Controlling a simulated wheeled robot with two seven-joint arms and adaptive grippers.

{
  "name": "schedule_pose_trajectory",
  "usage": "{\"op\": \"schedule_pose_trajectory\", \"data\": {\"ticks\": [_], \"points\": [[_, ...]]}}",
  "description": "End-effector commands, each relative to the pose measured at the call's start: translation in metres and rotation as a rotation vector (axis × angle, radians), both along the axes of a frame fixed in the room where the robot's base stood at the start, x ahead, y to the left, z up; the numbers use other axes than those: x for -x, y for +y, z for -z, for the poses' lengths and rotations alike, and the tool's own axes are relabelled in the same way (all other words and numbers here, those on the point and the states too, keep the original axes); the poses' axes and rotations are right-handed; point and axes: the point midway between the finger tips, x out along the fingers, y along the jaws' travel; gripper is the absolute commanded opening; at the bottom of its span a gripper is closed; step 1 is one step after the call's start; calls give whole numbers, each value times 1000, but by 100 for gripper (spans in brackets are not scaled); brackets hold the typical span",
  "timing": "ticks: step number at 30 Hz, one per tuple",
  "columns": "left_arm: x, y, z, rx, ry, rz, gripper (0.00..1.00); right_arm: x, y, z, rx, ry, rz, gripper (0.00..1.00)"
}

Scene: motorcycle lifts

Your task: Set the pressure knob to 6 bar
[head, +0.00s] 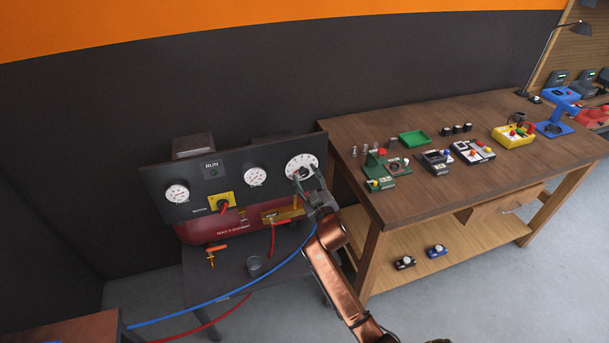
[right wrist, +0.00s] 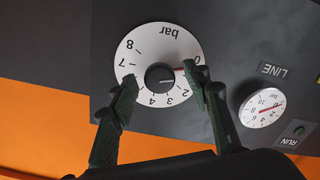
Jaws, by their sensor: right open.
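The pressure knob (right wrist: 160,77) is a dark round knob in the middle of a white dial marked in bar. The dial (head: 301,160) sits at the right end of the dark panel in the head view. In the right wrist view the dial (right wrist: 133,40) appears upside down, and the knob's red mark points to the low end of the scale, near 0. My right gripper (right wrist: 160,90) is open, with its fingers on either side of the knob. Whether they touch it I cannot tell. The 5 and 6 markings are hidden by a finger. My left gripper is not in view.
The panel also carries a LINE gauge (head: 255,177), a left gauge (head: 177,193), a RUN sign (head: 211,165) and a yellow-plated red control (head: 222,203). A red tank (head: 215,231) is below. A wooden workbench (head: 450,190) with several devices stands close on the right.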

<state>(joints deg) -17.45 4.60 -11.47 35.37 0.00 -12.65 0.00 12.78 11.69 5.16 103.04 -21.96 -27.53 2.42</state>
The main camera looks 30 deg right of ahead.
Motion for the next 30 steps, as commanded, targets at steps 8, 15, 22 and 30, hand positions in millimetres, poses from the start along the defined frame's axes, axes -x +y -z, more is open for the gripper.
{"op": "schedule_pose_trajectory", "data": {"ticks": [8, 15, 22, 30], "points": [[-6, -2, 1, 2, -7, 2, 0, -14, -3, 0, 0, 0, 0, 44], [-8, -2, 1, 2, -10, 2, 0, -14, -3, 0, 0, 0, -1, 40], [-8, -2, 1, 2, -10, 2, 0, -14, -3, 0, 0, 0, -1, 24], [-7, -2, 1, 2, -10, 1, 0, -14, -3, 1, 0, 1, -2, 6]]}}
